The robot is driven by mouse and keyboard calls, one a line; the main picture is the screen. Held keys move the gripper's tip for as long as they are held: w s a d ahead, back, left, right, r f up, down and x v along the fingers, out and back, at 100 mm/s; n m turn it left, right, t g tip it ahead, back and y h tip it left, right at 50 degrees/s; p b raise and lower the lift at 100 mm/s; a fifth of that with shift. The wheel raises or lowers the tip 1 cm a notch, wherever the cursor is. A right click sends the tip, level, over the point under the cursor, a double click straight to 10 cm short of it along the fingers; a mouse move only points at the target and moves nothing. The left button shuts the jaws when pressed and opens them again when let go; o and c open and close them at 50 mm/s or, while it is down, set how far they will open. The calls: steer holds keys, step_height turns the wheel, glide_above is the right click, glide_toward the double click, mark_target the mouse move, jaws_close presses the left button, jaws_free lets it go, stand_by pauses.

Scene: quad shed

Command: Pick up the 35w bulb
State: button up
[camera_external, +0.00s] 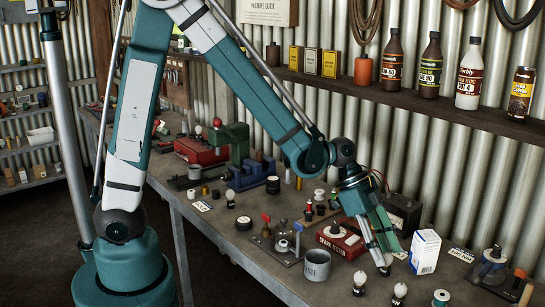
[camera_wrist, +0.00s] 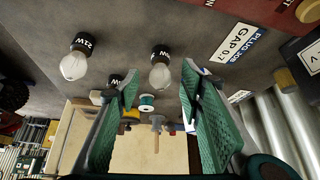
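Several glass bulbs with dark bases lie or stand on the bench. In the wrist view, a left bulb (camera_wrist: 74,62) is labelled 21W. A middle bulb (camera_wrist: 160,72) has a label I cannot read surely. The dark base of a third bulb (camera_wrist: 115,80) is partly hidden by my left finger; its wattage cannot be told. In the external view, two bulbs stand near the front edge, one (camera_external: 359,283) left of my fingertips and one (camera_external: 399,293) right. My gripper (camera_external: 385,268) is low over the bench; its open, empty fingers show in the wrist view (camera_wrist: 158,84), just short of the middle bulb.
A white box (camera_external: 425,252) stands right of my gripper, and a grey mug (camera_external: 317,265) stands left. A red box (camera_external: 340,240) lies behind. A green spool (camera_external: 441,298) sits at the front edge. A plug gap card (camera_wrist: 236,45) lies flat on the bench.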

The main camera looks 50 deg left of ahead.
steer(key=shift+x, duration=1.35)
steer(key=c, duration=1)
